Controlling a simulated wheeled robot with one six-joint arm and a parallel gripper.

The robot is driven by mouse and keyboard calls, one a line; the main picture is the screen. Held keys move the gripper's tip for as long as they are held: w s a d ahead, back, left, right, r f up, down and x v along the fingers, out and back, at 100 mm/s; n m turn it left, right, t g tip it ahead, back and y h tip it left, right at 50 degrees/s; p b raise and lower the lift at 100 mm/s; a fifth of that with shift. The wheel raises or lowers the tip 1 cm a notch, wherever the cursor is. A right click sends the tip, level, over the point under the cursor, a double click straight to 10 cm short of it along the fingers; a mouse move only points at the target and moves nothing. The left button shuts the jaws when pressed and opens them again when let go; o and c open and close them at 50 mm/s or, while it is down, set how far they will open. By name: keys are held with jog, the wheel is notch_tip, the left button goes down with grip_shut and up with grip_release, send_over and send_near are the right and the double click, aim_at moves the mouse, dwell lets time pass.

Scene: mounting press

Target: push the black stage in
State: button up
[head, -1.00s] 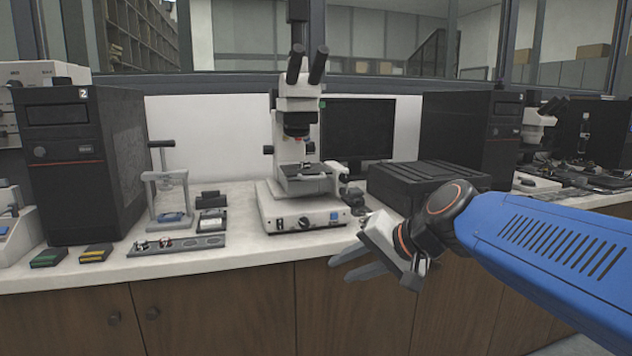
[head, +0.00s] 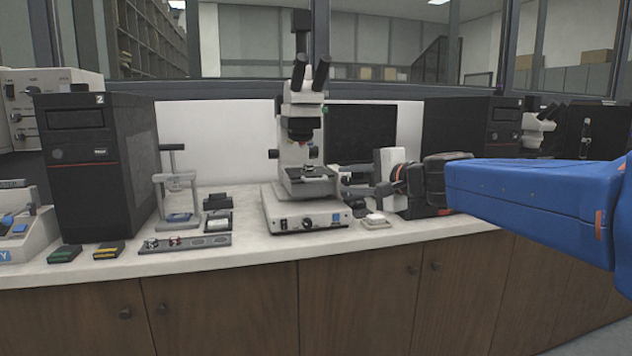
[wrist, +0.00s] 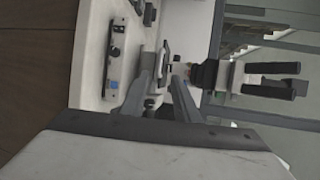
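The black stage (head: 308,184) is a flat dark plate on the white microscope (head: 305,208), above its base and below its objectives. A small pale piece lies on top of it. In the wrist view the stage (wrist: 164,54) shows between and beyond my fingers. My gripper (head: 352,182) is just right of the stage at about its height, pointing left toward it. Its two grey fingers are apart with nothing between them; they also show open in the wrist view (wrist: 162,80). I see no clear contact with the stage.
A small white block (head: 375,219) stands right of the microscope base. A dark monitor (head: 362,135) is behind. To the left are a hand press (head: 178,190) and a grey slotted tray (head: 185,243). Bare counter lies in front of the microscope.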

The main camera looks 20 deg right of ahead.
aim_at(318, 180)
jog(key=x, duration=1.3)
jog(key=shift+w+a, duration=0.15)
jog(key=shift+w, duration=0.05)
grip_shut()
